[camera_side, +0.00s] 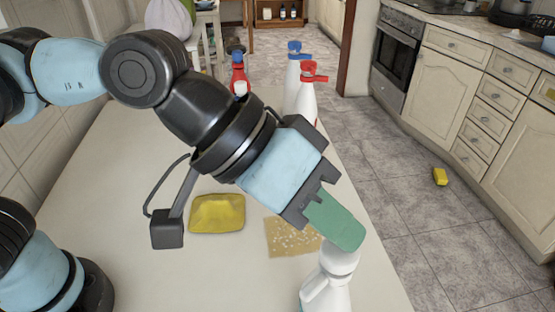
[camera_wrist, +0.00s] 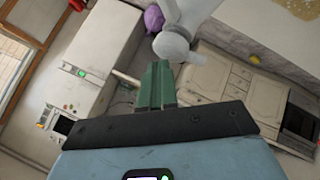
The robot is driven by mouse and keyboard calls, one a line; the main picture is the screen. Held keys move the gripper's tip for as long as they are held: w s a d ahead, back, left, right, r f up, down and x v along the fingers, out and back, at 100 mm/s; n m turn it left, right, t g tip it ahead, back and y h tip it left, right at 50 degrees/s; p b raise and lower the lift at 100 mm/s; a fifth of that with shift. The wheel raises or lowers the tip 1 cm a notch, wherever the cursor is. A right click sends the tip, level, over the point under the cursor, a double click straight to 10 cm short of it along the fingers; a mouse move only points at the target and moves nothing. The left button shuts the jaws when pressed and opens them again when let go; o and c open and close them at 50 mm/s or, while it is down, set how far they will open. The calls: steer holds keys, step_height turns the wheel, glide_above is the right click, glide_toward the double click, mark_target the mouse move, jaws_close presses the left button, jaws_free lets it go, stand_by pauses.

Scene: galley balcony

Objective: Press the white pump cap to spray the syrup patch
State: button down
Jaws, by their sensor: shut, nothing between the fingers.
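A white bottle with a white pump cap (camera_side: 338,262) stands at the bottom of the side view, its lower part cut off by the frame. My gripper (camera_side: 346,234) has green fingers shut with nothing between them. They point down and right at the top of the pump cap and partly hide it; whether they touch is unclear. In the wrist view the fingertips (camera_wrist: 158,70) are close to the white cap (camera_wrist: 173,45). The syrup patch (camera_side: 290,238) is a tan speckled square on the table, left of the bottle and partly behind my gripper.
A yellow sponge-like block (camera_side: 217,213) lies on the white table (camera_side: 110,180) left of the patch. Behind my arm stand a white bottle with a red top (camera_side: 306,98), one with a blue top (camera_side: 292,72) and a red bottle (camera_side: 239,74). The table's right edge is close to the white-capped bottle.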

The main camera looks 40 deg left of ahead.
mark_target(331, 244)
steer(key=shift+r, duration=0.1)
stand_by(0.3)
steer(key=shift+r, duration=0.4)
step_height(331, 244, up, 6)
stand_by(0.7)
stand_by(0.5)
steer(key=w+a+f+n+t+y, duration=0.1)
steer(key=w+a+f+y, duration=0.1)
steer(key=w+a+f, duration=0.35)
steer(key=w+a+f+n+t+y, duration=0.1)
steer(key=w+a+f, duration=0.1)
steer(key=a, duration=0.7)
steer(key=a+f+y, duration=0.1)
steer(key=a+f, duration=0.2)
steer(key=a, duration=0.3)
steer(key=s+a+f+n+y, duration=0.1)
steer(key=a+f+y, duration=0.1)
steer(key=a, duration=0.5)
steer(key=a+f+y, duration=0.2)
steer(key=a+f, duration=0.3)
steer(key=a, duration=0.1)
steer(key=shift+s+a+n+t, duration=0.2)
steer(key=shift+n+t, duration=0.1)
steer(key=shift+t, duration=0.1)
